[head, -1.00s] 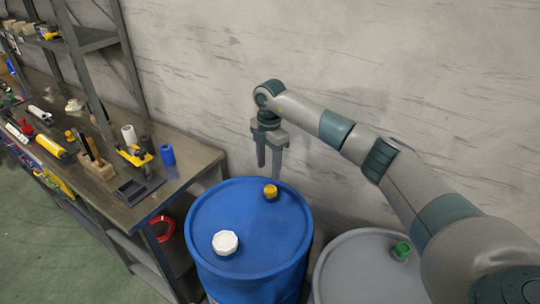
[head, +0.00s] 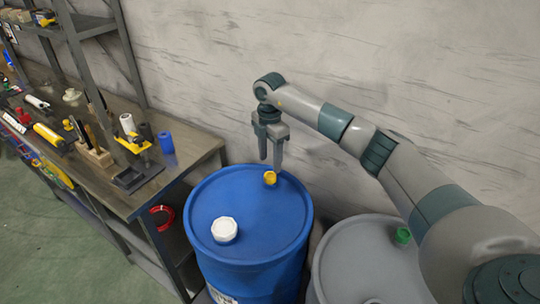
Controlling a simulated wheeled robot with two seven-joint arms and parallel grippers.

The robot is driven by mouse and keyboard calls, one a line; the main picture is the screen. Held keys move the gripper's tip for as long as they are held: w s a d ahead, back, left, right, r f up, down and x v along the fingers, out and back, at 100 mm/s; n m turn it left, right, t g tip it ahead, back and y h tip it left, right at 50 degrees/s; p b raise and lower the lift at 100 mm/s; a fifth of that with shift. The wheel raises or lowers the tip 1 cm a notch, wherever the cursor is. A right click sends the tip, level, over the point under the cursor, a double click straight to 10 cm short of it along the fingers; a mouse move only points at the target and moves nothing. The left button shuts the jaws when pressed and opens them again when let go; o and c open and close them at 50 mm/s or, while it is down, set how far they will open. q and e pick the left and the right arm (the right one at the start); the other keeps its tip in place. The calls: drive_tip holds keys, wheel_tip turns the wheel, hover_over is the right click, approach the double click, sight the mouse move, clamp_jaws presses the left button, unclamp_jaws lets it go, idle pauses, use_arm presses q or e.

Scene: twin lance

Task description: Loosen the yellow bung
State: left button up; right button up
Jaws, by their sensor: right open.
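The yellow bung (head: 270,178) sits in the top of the blue drum (head: 245,205), near its back right rim. My right gripper (head: 270,164) points down with its jaws open, just above and behind the bung in the picture. One fingertip shows close to the bung; I cannot tell whether it touches. Nothing shows between the fingers. My left gripper is not in view.
A white cap (head: 224,229) is on the same drum. A grey drum (head: 345,262) with a green bung (head: 403,235) stands to the right. A workbench (head: 190,150) with several tools is at the left. The wall (head: 220,60) rises close behind.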

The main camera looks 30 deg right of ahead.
sight(270, 175)
drive_tip(key=shift+f+b, duration=1.55)
drive_tip(key=shift+f, duration=1.75)
